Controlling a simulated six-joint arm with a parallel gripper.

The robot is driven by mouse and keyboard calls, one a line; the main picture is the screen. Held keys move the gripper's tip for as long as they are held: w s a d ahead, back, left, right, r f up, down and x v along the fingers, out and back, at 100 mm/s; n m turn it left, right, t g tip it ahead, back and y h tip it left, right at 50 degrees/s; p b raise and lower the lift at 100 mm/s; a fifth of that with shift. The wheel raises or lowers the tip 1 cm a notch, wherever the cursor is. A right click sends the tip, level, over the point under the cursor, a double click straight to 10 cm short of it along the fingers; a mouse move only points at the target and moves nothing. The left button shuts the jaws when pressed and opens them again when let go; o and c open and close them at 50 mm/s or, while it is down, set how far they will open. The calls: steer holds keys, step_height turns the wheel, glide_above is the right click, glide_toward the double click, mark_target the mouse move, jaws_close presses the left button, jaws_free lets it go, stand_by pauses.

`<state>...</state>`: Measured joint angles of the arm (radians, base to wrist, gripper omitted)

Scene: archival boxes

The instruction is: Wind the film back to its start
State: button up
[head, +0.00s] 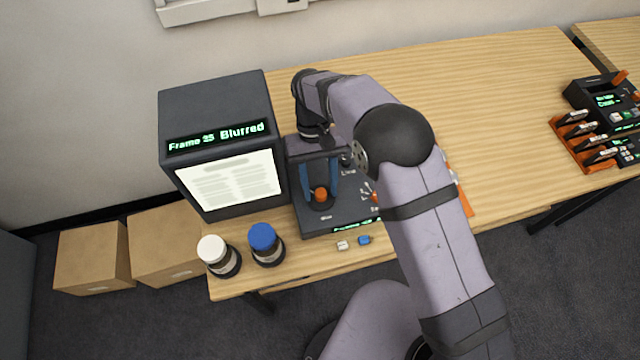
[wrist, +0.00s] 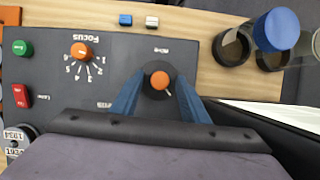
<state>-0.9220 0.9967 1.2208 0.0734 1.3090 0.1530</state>
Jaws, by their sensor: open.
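The film reader (head: 218,120) stands on the left of the table. Its display reads "Frame 25 Blurred" above a lit page. The dark control panel (head: 310,226) lies to its right. An orange-topped knob (head: 320,194) sits at the panel's left; in the wrist view this knob (wrist: 160,79) has a label above it, probably "Wind". My gripper (wrist: 161,97) is open, pointing down, with one blue finger on each side of the knob. I cannot tell whether either finger touches it. An orange focus dial (wrist: 82,51) with a number scale is also on the panel.
A white-capped jar (head: 218,256) and a blue-capped jar (head: 265,245) stand near the front edge. Small white (head: 342,245) and blue (head: 364,240) blocks lie before the panel. Green (wrist: 22,48) and red (wrist: 22,96) buttons are beside the focus dial. Free table lies behind my arm.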

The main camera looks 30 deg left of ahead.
mark_target(318, 186)
steer(key=b+v, duration=0.2)
steer(key=v, duration=0.4)
steer(key=shift+w+a+r, duration=0.1)
steer(key=shift+w+r, duration=0.05)
steer(key=shift+w+a+r, duration=0.1)
steer(key=shift+r, duration=0.4)
